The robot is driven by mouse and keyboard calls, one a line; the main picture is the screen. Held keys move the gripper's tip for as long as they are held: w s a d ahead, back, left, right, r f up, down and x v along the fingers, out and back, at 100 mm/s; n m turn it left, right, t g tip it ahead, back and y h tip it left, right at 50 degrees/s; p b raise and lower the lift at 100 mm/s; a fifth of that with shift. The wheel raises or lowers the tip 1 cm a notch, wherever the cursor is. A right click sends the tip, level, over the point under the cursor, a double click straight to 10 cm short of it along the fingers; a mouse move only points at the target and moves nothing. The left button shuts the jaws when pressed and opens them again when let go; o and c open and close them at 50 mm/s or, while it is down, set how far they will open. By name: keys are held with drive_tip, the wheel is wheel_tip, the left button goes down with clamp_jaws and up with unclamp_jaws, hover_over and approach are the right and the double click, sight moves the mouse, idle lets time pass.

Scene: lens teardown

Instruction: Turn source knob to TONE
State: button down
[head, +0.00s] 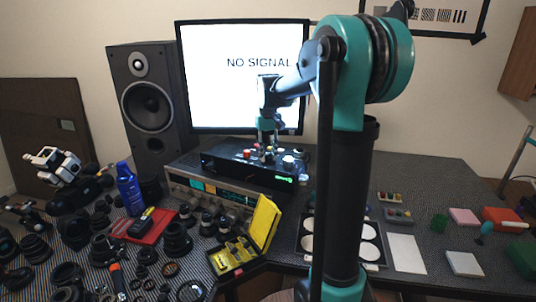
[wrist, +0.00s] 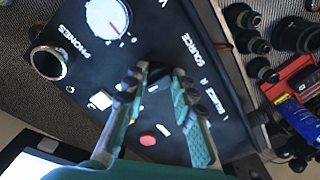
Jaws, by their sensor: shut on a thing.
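The source knob (wrist: 159,75) is a small dark shape beside the SOURCE lettering on a black control box (head: 225,165). My gripper (wrist: 160,80) reaches down over the box, with its two fingers closed on either side of the knob. The fingertips cover most of the knob, so I cannot tell where its pointer stands. In the head view my gripper (head: 267,143) is above the box top, in front of the monitor, and the knob is hidden there. I cannot make out the TONE mark.
Close to the fingers are a red button (wrist: 148,138), a large white dial (wrist: 107,17) and a ring-shaped PHONES socket (wrist: 48,62). The box sits on a silver receiver (head: 180,183). A monitor (head: 220,85) reading NO SIGNAL stands behind, a speaker (head: 150,100) at left.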

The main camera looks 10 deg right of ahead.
sight(268, 153)
drive_tip(key=shift+n, duration=0.3)
drive_tip(key=c, duration=1.3)
unclamp_jaws()
drive_tip(key=shift+o, duration=0.2)
wheel_tip(268, 153, up, 12)
